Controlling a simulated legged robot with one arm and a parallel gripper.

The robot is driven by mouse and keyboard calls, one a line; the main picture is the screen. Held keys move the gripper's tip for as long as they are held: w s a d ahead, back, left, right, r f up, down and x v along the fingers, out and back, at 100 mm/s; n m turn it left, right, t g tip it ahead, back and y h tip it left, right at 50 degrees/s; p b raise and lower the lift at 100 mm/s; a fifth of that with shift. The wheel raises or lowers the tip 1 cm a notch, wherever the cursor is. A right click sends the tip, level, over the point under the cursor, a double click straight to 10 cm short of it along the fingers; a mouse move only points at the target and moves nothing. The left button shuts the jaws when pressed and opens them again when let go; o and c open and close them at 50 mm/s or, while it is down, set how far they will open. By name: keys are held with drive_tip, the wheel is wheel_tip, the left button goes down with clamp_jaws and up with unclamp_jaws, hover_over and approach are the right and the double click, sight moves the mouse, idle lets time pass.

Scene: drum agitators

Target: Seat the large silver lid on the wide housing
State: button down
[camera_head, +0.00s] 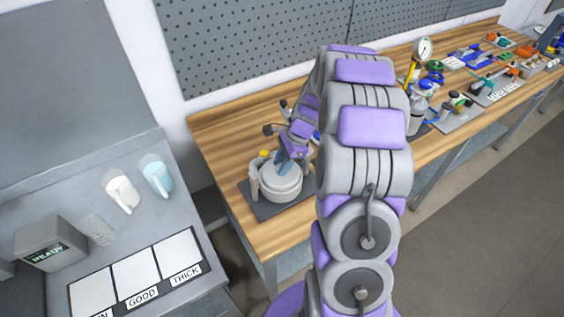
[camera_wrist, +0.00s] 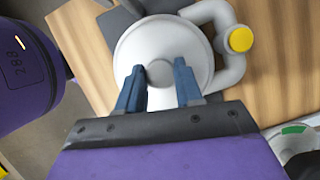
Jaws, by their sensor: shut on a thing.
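The large silver lid (camera_wrist: 165,37) is a pale round disc that fills the upper middle of the wrist view. My gripper (camera_wrist: 158,70) has its two blue fingers on either side of the lid's central knob and is shut on it. In the head view my gripper (camera_head: 284,166) points down at the lid (camera_head: 279,176). The wide housing (camera_head: 281,193) is a pale round body directly under the lid. The lid looks level and lies on or very close above the housing; I cannot tell whether a gap remains. The lid hides the housing's opening.
A curved pipe with a yellow cap (camera_wrist: 241,38) stands beside the housing. A dark base plate (camera_head: 262,208) lies under it on the wooden bench (camera_head: 233,150). Tools and parts crowd the bench to the right. A grey table (camera_head: 165,218) with cups stands at left.

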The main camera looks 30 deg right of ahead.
idle(0.4)
drive_tip(key=c, duration=0.7)
unclamp_jaws()
drive_tip(key=shift+o, duration=0.2)
drive_tip(key=p+v, duration=0.2)
drive_tip(key=v, duration=1.5)
drive_tip(key=shift+p, duration=0.4)
drive_tip(key=shift+w+r, duration=0.1)
drive_tip(key=shift+r, duration=0.05)
drive_tip(key=s+a+r+n+g+h+b, duration=0.2)
drive_tip(key=s+a+r+n, duration=0.1)
drive_tip(key=s+a+n, duration=1.05)
drive_tip(key=s+a+f+n+h, duration=0.1)
drive_tip(key=s+a+n, duration=0.2)
drive_tip(key=s, duration=0.5)
drive_tip(key=s+a+f+n+h, duration=0.1)
drive_tip(key=s+a+f+n, duration=0.1)
drive_tip(key=s, duration=0.7)
drive_tip(key=a+n, duration=0.1)
drive_tip(key=a, duration=0.1)
drive_tip(key=shift+s+a+g+h+b, duration=0.3)
drive_tip(key=shift+a+b, duration=0.05)
drive_tip(key=shift+a, duration=0.05)
